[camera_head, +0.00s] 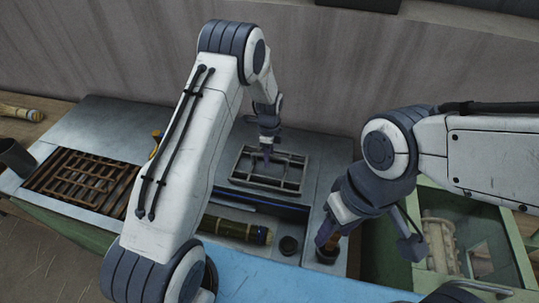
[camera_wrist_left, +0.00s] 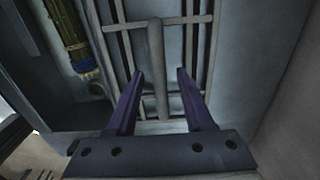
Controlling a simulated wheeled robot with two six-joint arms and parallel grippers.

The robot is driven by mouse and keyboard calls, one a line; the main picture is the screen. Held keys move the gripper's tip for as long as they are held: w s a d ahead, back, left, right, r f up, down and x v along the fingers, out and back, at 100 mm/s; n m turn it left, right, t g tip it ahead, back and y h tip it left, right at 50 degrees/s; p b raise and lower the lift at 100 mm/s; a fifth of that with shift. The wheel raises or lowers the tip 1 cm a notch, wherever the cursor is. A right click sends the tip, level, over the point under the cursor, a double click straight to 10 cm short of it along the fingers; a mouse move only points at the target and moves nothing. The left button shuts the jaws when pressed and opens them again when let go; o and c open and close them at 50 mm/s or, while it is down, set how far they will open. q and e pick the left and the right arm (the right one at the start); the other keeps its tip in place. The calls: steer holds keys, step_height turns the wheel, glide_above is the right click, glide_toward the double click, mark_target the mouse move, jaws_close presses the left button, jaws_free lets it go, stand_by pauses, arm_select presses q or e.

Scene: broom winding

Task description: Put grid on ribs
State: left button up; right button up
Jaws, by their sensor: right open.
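A grey metal grid (camera_head: 270,178) lies on the grey worktop at the back, centre. Its bars and a thicker middle rod (camera_wrist_left: 157,60) show in the left wrist view. My left gripper (camera_head: 266,152) is over the grid, pointing down. In the left wrist view its purple fingers (camera_wrist_left: 159,80) are apart, one on each side of the rod; I cannot tell whether they touch it. A rusty brown slatted grate (camera_head: 85,180), perhaps the ribs, sits in the worktop at the left, partly hidden by my left arm. My right gripper (camera_head: 326,236) is open near a small dark cup.
A straw bundle (camera_head: 236,231) with a blue band lies in a trough in front of the grid; it also shows in the left wrist view (camera_wrist_left: 72,35).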

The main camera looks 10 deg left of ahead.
arm_select(q)
steer(key=shift+r, duration=0.35)
step_height(320, 180, up, 11)
steer(key=b, duration=0.3)
steer(key=s+d+r+n, duration=0.2)
steer(key=s+d+r, duration=0.4)
steer(key=s+d, duration=0.1)
steer(key=s+d+r+n, duration=0.1)
steer(key=s+n, duration=0.2)
steer(key=s, duration=0.6)
steer(key=s+d+r+n, duration=0.1)
steer(key=s+n, duration=0.2)
steer(key=s, duration=0.5)
steer(key=s+d+r+n+h, duration=0.1)
steer(key=s+r+n, duration=0.1)
steer(key=s, duration=0.7)
steer(key=shift+s+d+n, duration=0.3)
steer(key=shift+d+n, duration=0.05)
steer(key=shift+n, duration=0.05)
